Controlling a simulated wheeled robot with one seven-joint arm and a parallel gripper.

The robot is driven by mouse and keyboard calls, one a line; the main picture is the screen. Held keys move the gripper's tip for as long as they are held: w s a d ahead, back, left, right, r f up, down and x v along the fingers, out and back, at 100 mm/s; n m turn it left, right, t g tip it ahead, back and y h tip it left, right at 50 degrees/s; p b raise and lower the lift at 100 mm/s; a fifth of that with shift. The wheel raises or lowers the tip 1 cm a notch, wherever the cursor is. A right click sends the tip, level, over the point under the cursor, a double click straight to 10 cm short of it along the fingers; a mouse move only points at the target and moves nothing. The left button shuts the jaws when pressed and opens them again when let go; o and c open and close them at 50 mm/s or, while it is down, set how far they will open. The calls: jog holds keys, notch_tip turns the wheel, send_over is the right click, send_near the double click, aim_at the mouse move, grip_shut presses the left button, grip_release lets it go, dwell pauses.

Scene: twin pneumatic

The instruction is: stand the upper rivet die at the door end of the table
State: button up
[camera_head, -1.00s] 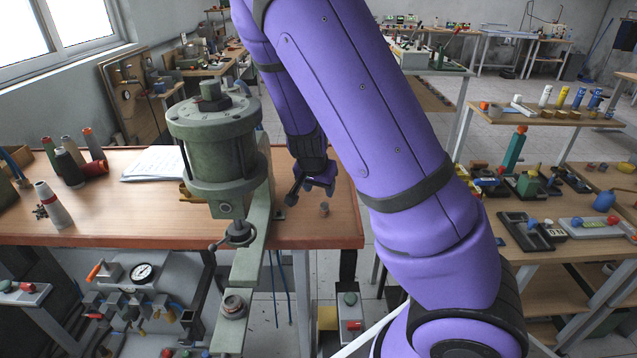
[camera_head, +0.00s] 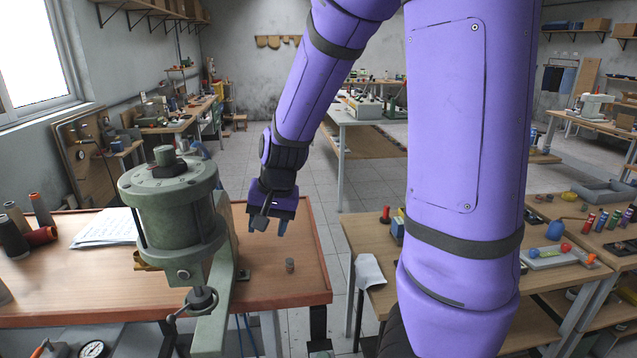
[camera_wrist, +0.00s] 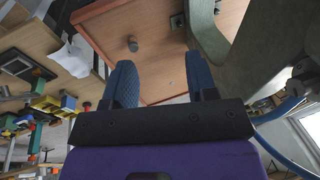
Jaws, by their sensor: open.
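A small grey-brown metal cylinder, which looks like the upper rivet die (camera_head: 290,265), stands alone on the wooden table (camera_head: 262,286) near its right end. It also shows in the wrist view (camera_wrist: 132,44), ahead of the fingers and apart from them. My gripper (camera_head: 270,222) is open and empty. It hangs above the table, up and to the left of the die in the head view. In the wrist view its two blue ribbed fingers (camera_wrist: 162,82) are spread with nothing between them.
The green pneumatic press (camera_head: 175,210) stands just left of my gripper, its frame close by in the wrist view. Papers (camera_head: 105,228) and thread cones (camera_head: 40,210) lie further left. A gap separates this table from the right-hand bench (camera_head: 375,240). The table around the die is clear.

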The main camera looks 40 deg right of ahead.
jog(key=s+a+r+n+t+h, duration=0.1)
jog(key=s+r+n, duration=0.6)
jog(key=s+r, duration=0.9)
jog(key=s+a+t, duration=0.1)
jog(key=s, duration=0.1)
jog(key=shift+s+a+r, duration=0.25)
jog(key=shift+s+r, duration=0.1)
